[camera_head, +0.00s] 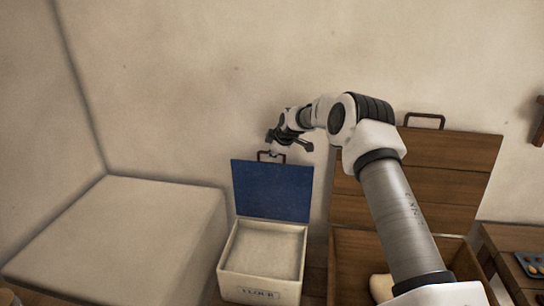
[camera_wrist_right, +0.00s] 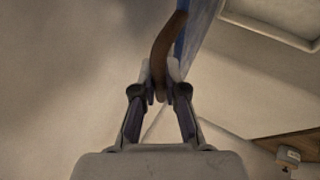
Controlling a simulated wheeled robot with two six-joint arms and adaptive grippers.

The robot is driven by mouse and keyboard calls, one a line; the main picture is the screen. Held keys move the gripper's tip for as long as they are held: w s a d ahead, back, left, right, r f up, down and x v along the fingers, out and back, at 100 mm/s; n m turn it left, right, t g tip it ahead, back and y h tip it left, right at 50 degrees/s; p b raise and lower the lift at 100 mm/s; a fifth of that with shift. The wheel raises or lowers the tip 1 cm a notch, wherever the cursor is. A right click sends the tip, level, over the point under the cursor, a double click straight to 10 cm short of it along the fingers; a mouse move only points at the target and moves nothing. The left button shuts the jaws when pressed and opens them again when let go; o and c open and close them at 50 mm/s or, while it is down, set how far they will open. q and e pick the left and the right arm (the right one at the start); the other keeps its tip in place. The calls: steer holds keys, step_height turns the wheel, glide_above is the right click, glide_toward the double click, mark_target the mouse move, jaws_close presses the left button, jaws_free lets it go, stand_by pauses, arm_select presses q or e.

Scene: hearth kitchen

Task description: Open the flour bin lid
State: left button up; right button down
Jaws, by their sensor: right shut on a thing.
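The flour bin (camera_head: 262,292) is a cream box with a dark label on its front, standing left of my right arm. Its blue lid (camera_head: 272,190) stands up at the back of the bin, and pale contents show inside. A brown handle (camera_head: 262,156) sits on the lid's top edge. My right gripper (camera_head: 279,150) is at that handle. In the right wrist view the brown handle (camera_wrist_right: 160,60) runs between the fingers, which are shut on it, with the blue lid (camera_wrist_right: 186,40) behind. My left gripper is not in view.
A wooden chest (camera_head: 450,165) with its lid raised stands to the right, partly hidden by my right arm. A large pale block (camera_head: 120,230) fills the left side. A plain wall is close behind the bin. A dark tray with round items (camera_head: 534,263) lies at the far right.

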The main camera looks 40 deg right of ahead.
stand_by(0.3)
steer(key=c, duration=1.2)
jaws_free()
steer(key=v, duration=1.2)
steer(key=shift+s, duration=0.1)
